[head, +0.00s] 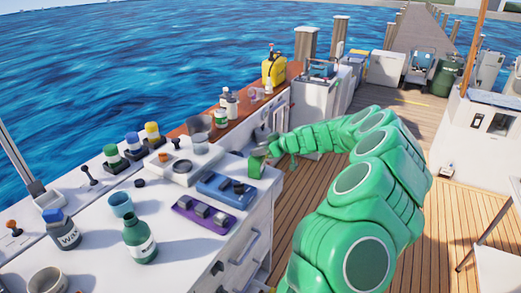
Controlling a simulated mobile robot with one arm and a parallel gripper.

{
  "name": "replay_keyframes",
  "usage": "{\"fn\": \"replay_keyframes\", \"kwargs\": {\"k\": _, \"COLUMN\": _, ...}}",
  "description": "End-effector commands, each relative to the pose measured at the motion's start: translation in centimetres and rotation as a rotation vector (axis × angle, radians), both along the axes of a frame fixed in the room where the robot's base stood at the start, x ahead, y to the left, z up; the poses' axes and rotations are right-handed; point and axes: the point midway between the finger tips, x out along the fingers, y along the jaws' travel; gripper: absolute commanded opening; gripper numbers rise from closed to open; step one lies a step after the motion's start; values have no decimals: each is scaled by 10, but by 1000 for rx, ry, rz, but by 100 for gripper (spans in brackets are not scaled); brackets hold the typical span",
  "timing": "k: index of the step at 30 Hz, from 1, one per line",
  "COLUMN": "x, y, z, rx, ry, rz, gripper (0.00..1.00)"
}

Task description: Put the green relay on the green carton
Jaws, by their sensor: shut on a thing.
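My gripper (264,151) comes in from the right at the end of my green arm, over the right edge of the white counter. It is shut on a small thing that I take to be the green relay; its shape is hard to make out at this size. A small green box (256,168), likely the green carton, shows directly below the fingertips near the counter edge. I cannot tell whether the held thing touches the box or hangs just above it.
A blue tray (215,194) and a purple tray (187,221) with small blocks lie left of the gripper. The wooden deck (290,210) lies to the right.

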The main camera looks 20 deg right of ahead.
Motion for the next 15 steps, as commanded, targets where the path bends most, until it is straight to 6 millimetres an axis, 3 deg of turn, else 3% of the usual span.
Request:
{"fn": "replay_keyframes", "kwargs": {"k": 1, "x": 0, "y": 0, "z": -1, "rx": 0, "ry": 0, "rz": 0, "gripper": 0}}
{"fn": "replay_keyframes", "kwargs": {"k": 2, "x": 0, "y": 0, "z": -1, "rx": 0, "ry": 0, "rz": 0, "gripper": 32}}
{"fn": "replay_keyframes", "kwargs": {"k": 6, "x": 0, "y": 0, "z": -1, "rx": 0, "ry": 0, "rz": 0, "gripper": 53}}
{"fn": "replay_keyframes", "kwargs": {"k": 15, "x": 0, "y": 0, "z": 0, "rx": 0, "ry": 0, "rz": 0, "gripper": 54}}
